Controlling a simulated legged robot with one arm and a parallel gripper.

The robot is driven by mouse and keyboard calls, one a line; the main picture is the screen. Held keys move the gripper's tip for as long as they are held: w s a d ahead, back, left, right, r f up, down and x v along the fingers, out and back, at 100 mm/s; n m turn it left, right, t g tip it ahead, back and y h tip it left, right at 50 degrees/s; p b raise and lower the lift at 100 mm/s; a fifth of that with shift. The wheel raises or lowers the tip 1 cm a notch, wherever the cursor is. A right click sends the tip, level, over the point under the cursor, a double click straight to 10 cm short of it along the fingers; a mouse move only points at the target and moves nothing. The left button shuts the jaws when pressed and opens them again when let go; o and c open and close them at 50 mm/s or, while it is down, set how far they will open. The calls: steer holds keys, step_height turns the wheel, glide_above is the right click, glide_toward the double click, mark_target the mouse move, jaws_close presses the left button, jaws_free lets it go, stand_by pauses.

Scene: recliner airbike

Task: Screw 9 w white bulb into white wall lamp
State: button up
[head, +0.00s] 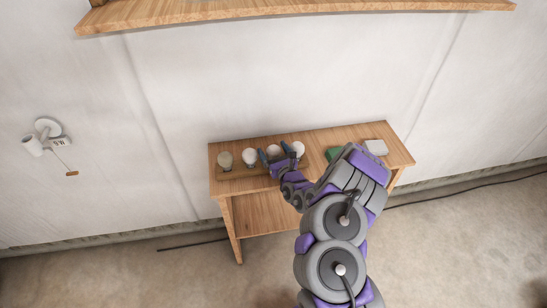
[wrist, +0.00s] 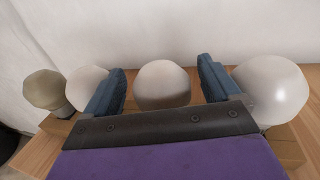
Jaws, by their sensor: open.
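Several bulbs stand in a row on a wooden holder on the table. A beige bulb (head: 225,160) is at the left end, with a white bulb (head: 249,156) beside it. Another white bulb (head: 298,148) is at the right end. My gripper (head: 275,156) is open over the row. In the wrist view a white bulb (wrist: 163,84) sits between its two blue fingers (wrist: 162,88), with gaps on both sides. Bulb wattages cannot be read. The white wall lamp (head: 35,146) is on the wall at far left, with a "9W" label and a pull cord.
The wooden table (head: 400,153) stands against the wall. A green object (head: 333,153) and a white box (head: 375,147) lie on its right part. A wooden shelf (head: 290,12) juts out above. Open floor lies between the table and the lamp side.

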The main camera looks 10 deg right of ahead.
steer(key=shift+w, duration=0.1)
steer(key=shift+c, duration=0.2)
steer(key=c, duration=1)
